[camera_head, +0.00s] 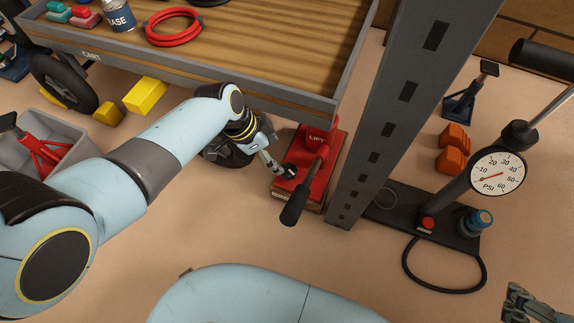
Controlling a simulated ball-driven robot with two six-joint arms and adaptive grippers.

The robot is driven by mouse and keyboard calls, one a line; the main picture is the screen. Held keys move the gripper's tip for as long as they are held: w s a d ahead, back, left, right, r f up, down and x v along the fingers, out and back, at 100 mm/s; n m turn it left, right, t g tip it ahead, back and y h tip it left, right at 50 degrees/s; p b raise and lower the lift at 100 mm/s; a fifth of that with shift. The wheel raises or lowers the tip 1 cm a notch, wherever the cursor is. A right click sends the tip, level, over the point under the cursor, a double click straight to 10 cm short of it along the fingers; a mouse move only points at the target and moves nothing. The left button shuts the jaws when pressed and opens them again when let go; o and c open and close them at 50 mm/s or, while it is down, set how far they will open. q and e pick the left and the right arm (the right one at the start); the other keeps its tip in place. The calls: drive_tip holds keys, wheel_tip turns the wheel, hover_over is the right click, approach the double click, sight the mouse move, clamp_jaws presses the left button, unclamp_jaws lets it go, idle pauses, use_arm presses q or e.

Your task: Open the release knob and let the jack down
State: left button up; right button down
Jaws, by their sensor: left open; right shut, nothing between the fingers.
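The red jack (337,148) stands on the floor under the near right corner of the cart, with a "LIFT" label on its upper part. Its lever with a black grip (294,205) points toward me and down. A small dark round part, seemingly the release knob (289,171), sits on the jack's left side. My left gripper (279,171) is open, right beside that dark part; I cannot tell whether its fingers are around it or touching it. My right gripper (527,303) is shut and empty at the lower right edge, away from the jack.
The cart (185,70) carries a red cable coil and a grease can. A grey post (385,115) stands just right of the jack. Further right are a floor pump with a gauge (497,171), orange chocks (453,148) and a blue stand.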

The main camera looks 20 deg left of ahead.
sight(288, 169)
use_arm(q)
drive_tip(key=b+x, duration=0.3)
drive_tip(key=x, duration=0.2)
drive_tip(key=shift+s+f, duration=0.1)
drive_tip(key=shift+f, duration=0.15)
drive_tip(key=shift+d+f+b, duration=0.25)
drive_tip(key=shift+f+b, duration=0.45)
drive_tip(key=shift+w+d+f+b, duration=0.15)
drive_tip(key=shift+w+f+b, duration=0.1)
drive_tip(key=shift+f+b, duration=0.1)
use_arm(e)
wheel_tip(288, 169, down, 6)
drive_tip(key=s+t, duration=0.1)
drive_tip(key=t, duration=0.5)
use_arm(q)
drive_tip(key=shift+b+x, duration=0.75)
drive_tip(key=shift+x, duration=0.35)
drive_tip(key=shift+w, duration=0.15)
use_arm(e)
drive_tip(key=w+a+r+n+t+y, duration=0.1)
drive_tip(key=w+r+t, duration=0.4)
drive_tip(key=w+r, duration=0.3)
drive_tip(key=shift+a+r+t, duration=0.35)
drive_tip(key=shift+r+t, duration=0.05)
drive_tip(key=shift+r, duration=0.8)
drive_tip(key=shift+w, duration=0.1)
